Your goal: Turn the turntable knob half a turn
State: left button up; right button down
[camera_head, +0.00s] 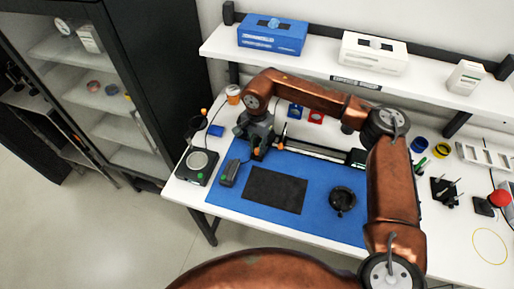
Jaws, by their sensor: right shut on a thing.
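My right gripper (257,148) is at the far left end of the copper arm, pointing down over the back left of the blue mat. It is shut on a small part there, which I take to be the turntable knob; the fingers hide most of it. The dark apparatus with a long rail (312,152) extends to the right from the gripper along the back of the mat. How far the knob is turned cannot be seen. My left gripper is not in view.
The blue mat (228,196) holds a black pad (275,190), a dark round part (342,200) and a small dark box (229,173). A scale-like device (197,166) stands at left. Behind is a shelf with a blue box (272,35) and a white box (374,54).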

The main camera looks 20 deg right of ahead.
aim_at(257, 150)
dwell(0.4)
jog(key=c, duration=1.8)
grip_release()
jog(key=shift+o, duration=0.2)
notch_tip(257, 150, up, 12)
jog(key=shift+f, duration=0.1)
